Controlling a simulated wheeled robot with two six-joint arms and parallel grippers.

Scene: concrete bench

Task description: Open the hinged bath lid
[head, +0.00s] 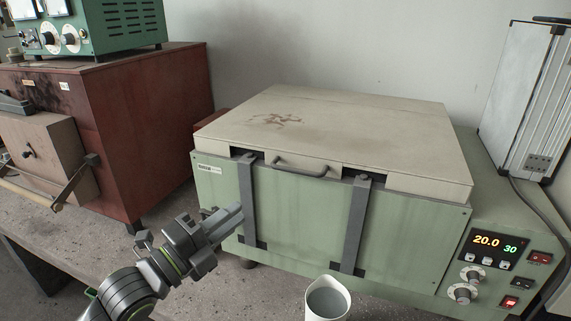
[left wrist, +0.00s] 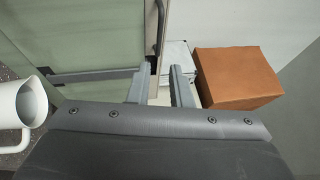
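The bath (head: 225,205) is a green box on the bench with a cream, stained lid (head: 340,125). The lid lies flat and closed. A grey bar handle (head: 300,168) is on the lid's front edge; a dark handle also shows in the left wrist view (left wrist: 158,28). My left gripper (head: 238,214) is in front of the bath's left front, below and left of the handle, near the left grey upright bar. In the left wrist view its two fingers (left wrist: 159,75) stand apart with nothing between them. My right gripper is in neither view.
A white jug (head: 327,302) stands in front of the bath. A control panel (head: 485,248) reads 20.0 and 30. A rust-red cabinet (head: 160,120) is at left, a tall white-grey unit (head: 520,95) at back right. An orange-brown box (left wrist: 235,75) lies beyond my left fingers.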

